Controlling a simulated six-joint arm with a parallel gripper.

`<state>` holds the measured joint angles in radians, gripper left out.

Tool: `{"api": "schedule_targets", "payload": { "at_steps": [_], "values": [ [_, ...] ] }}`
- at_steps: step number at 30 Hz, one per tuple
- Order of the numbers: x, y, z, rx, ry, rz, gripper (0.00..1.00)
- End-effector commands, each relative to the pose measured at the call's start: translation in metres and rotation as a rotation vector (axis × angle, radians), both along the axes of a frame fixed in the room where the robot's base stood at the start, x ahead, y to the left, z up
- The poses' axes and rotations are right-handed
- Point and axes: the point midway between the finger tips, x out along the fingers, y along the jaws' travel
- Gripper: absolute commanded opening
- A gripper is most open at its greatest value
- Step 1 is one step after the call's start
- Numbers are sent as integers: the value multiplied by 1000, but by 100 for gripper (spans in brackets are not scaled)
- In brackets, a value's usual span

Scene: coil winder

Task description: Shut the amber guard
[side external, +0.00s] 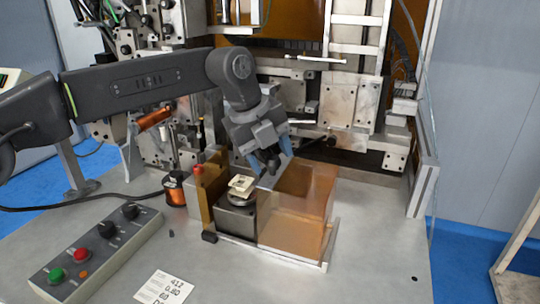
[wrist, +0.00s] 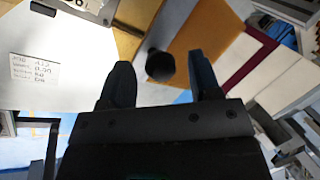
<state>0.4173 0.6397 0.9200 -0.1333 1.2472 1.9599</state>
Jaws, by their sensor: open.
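The amber guard (side external: 296,208) is a see-through box on a pale base frame, standing to the right of a grey block with a pale bobbin (side external: 242,186) on top. The block and bobbin are uncovered. My gripper (side external: 266,163) points down over the guard's upper left edge. In the wrist view my gripper (wrist: 163,78) is open, and a round black knob (wrist: 160,66) shows between and just beyond the fingertips. I cannot tell if either finger touches it. The guard's amber panel (wrist: 205,38) lies beside the knob. The fingers hide the knob in the side view.
A brass-coloured upright (side external: 213,192) and a copper wire spool (side external: 175,189) stand left of the block. A control box with buttons (side external: 95,255) and a white label card (side external: 166,288) lie at front left. The winder machine fills the back. The table front right is clear.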

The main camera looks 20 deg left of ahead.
Motion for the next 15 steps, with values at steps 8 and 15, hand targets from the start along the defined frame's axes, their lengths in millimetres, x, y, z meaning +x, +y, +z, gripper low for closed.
{"api": "schedule_targets", "payload": {
  "at_steps": [8, 15],
  "values": [
    [1, -2, -6, 1, 1, 0, 57],
    [1, -1, -6, 1, 1, 0, 44]
  ]
}}
